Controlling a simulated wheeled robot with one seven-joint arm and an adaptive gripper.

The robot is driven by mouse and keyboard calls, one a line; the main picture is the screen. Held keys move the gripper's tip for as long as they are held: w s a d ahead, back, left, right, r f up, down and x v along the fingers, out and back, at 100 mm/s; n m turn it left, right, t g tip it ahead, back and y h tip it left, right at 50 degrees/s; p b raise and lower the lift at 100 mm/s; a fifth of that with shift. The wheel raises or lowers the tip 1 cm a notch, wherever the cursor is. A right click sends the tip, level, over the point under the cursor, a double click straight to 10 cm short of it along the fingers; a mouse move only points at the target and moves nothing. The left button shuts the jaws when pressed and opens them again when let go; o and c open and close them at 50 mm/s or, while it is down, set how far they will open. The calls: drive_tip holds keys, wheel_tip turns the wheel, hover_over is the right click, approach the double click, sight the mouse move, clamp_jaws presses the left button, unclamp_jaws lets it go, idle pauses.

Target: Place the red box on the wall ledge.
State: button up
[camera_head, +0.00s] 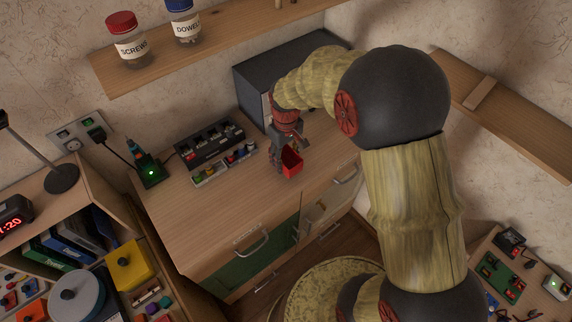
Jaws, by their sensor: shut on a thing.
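A small red box (292,163) is held in my gripper (287,160), which points down over the wooden workbench top near its front edge. The gripper is shut on the box; its far finger is partly hidden. The box appears a little above the bench, though the exact gap cannot be told. One wooden wall ledge (215,42) runs along the back wall, holding jars at its left part. Another wooden ledge (520,110) is on the right wall, with a small wooden block (481,92) on it.
A dark grey cabinet (290,65) stands behind my gripper. A black organizer tray (213,145) and a charger with a green light (150,170) sit to the left on the bench. A screws jar (128,42) and a dowels jar (184,22) stand on the back ledge.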

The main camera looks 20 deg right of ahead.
sight(286, 161)
drive_tip(key=shift+w+f, duration=0.15)
drive_tip(key=shift+f, duration=0.15)
drive_tip(key=shift+w+d+f+b, duration=0.1)
drive_tip(key=shift+f+b, duration=0.15)
drive_tip(key=shift+f, duration=0.6)
drive_tip(key=shift+w+d+f+b, duration=0.1)
drive_tip(key=shift+f+b, duration=0.1)
drive_tip(key=shift+f, duration=0.65)
drive_tip(key=shift+f, duration=0.2)
drive_tip(key=o, duration=1.2)
drive_tip(key=shift+r, duration=0.15)
